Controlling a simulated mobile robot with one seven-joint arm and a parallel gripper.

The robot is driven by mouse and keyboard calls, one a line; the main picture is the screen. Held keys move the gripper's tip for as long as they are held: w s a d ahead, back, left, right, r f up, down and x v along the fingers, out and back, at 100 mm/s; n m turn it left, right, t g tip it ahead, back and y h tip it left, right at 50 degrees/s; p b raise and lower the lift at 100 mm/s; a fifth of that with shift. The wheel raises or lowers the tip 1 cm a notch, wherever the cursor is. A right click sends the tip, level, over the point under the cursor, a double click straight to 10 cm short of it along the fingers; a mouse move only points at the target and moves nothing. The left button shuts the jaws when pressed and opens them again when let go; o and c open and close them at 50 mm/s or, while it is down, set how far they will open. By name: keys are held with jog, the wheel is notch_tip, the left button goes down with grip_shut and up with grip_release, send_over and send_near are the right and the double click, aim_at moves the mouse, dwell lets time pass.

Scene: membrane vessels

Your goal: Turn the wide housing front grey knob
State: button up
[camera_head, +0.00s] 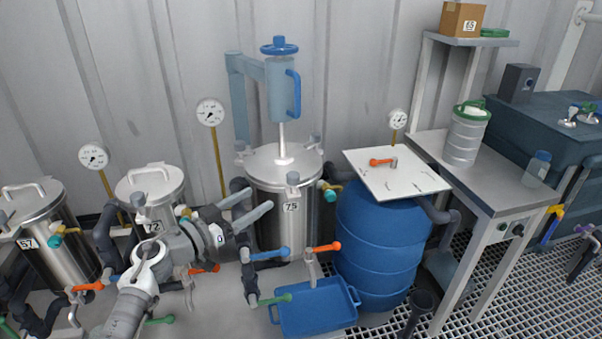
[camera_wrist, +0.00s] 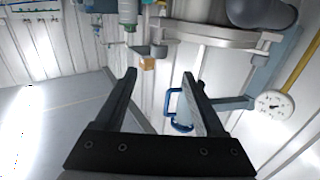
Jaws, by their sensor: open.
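The wide steel housing (camera_head: 284,215) carries the label 75 and stands upright at the middle of the head view. Its front grey knob (camera_head: 292,179) sits at the front of the lid rim, above the label. More grey knobs show around the lid. My gripper (camera_head: 262,197) is open and empty, to the left of the front knob and apart from it, with its fingers pointing toward the housing. In the wrist view my open gripper (camera_wrist: 160,75) has nothing between its fingertips. The housing's lid rim (camera_wrist: 215,38) shows there at the top, upside down. I cannot tell the front knob there for sure.
A blue filter with handle (camera_head: 283,92) rises above the lid. A blue barrel (camera_head: 380,250) with a white board (camera_head: 396,173) stands to the right. Valves with orange (camera_head: 326,247), blue and green levers and a blue tray (camera_head: 315,305) crowd the front. Narrower vessels stand left.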

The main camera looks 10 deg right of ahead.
aim_at(292, 176)
jog(key=x, duration=1.6)
jog(key=shift+d, duration=0.1)
grip_shut()
